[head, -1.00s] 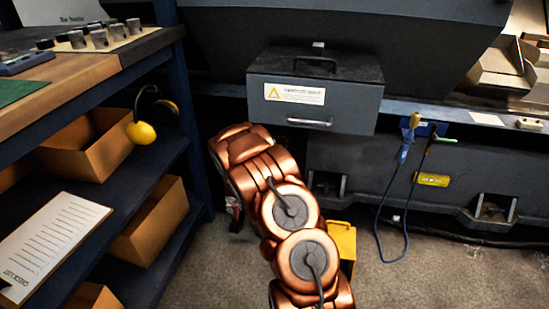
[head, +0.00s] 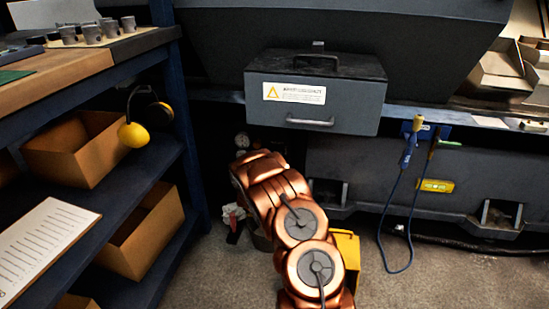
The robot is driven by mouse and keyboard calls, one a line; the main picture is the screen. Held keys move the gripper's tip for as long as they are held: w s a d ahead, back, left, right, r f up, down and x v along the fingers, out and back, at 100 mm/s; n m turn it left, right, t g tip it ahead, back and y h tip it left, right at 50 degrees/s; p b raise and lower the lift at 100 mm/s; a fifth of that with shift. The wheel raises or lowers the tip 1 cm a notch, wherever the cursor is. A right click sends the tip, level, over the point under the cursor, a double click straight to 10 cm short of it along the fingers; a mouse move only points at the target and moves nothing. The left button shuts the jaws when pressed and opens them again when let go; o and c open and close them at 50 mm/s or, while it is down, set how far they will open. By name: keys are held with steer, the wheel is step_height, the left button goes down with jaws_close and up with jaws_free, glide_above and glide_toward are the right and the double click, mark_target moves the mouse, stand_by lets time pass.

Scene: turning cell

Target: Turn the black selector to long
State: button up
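No black selector can be made out in the head view. My copper-coloured arm reaches up from the bottom middle towards the dark machine base, below a grey box with a handle (head: 316,98). My gripper is not visible; the far end of the arm is turned away or hidden behind its own links. Small round gauge-like parts (head: 241,141) show just above and left of the arm's far end, too small to read.
At left a shelf unit (head: 60,225) holds cardboard boxes (head: 85,150), yellow ear muffs (head: 133,134) and a paper sheet (head: 45,245). A yellow object (head: 347,250) stands beside my arm. A blue cable (head: 388,220) hangs at right. Carpeted floor (head: 440,280) is open there.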

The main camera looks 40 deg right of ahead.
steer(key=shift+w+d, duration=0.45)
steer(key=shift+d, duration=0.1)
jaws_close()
